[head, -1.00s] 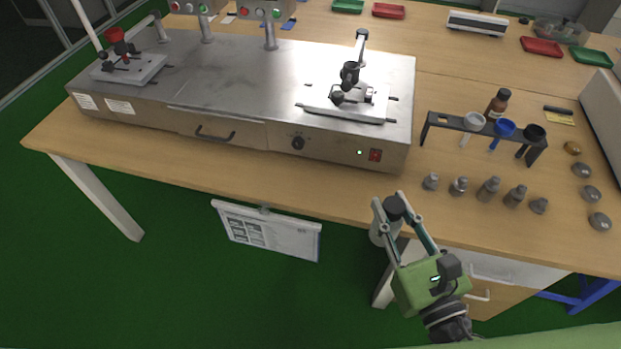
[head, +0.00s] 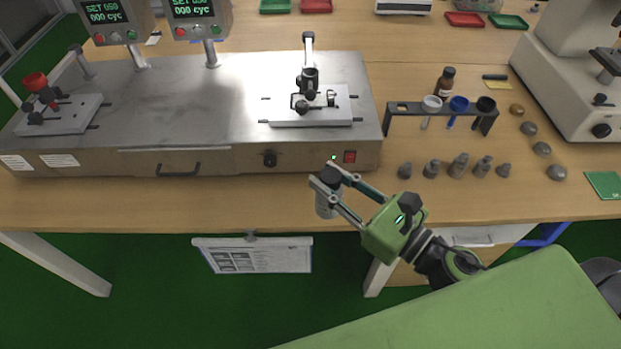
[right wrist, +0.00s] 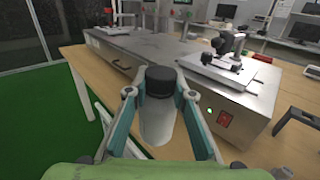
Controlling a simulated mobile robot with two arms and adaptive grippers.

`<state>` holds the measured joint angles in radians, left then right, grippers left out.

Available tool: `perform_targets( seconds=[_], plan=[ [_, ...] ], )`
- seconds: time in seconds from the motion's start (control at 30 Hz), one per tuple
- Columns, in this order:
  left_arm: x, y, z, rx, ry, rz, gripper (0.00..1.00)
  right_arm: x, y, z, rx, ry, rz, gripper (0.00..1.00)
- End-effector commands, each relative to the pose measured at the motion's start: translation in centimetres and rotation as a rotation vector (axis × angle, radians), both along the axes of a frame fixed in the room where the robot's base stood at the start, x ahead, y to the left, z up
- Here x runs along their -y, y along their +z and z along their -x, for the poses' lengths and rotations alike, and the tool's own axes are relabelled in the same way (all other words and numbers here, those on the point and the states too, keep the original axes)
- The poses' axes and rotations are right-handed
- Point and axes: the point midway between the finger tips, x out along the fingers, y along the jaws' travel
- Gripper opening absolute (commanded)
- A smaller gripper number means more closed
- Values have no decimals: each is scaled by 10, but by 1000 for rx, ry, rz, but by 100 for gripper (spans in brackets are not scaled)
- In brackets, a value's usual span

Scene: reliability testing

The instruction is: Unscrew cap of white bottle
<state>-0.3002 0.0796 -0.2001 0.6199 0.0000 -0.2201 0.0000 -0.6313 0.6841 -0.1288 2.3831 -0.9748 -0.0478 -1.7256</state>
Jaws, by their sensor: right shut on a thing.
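My right gripper (head: 323,171) is shut on the white bottle (head: 328,203), with one finger on each side of its upper part. The bottle has a black cap (head: 331,175), which is on the bottle. It hangs roughly upright near the table's front edge, just in front of the steel machine. In the right wrist view the pale bottle (right wrist: 157,125) and its black cap (right wrist: 160,80) show between the fingertips (right wrist: 161,93). My left gripper is not in view.
The steel machine (head: 215,85) with a red switch (head: 349,157) stands behind the bottle. To the right are a black rack (head: 404,107) with coloured funnels, a brown bottle (head: 445,82) and several small grey weights (head: 459,166). A clipboard (head: 254,257) hangs below the table's front edge.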

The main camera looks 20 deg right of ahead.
Motion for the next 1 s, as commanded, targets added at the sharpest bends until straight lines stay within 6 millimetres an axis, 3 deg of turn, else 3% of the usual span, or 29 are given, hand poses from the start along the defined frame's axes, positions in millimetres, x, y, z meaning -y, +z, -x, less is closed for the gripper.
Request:
perform_targets(
  seconds=[0.27, 0.33, 0.5, 0.77, 1.0],
  plan=[
    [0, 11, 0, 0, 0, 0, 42, -2, -17, -51, 5, -1, -1, 0],
    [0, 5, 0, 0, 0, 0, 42, -2, -37, -62, 1, -5, -4, 0],
    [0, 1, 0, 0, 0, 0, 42, -4, -63, -84, 1, -2, -4, 0],
    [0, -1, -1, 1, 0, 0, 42, -4, -80, -98, 2, -2, -3, 0],
    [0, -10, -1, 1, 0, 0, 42, -4, -110, -98, 1, -1, -3, 0]
  ],
)
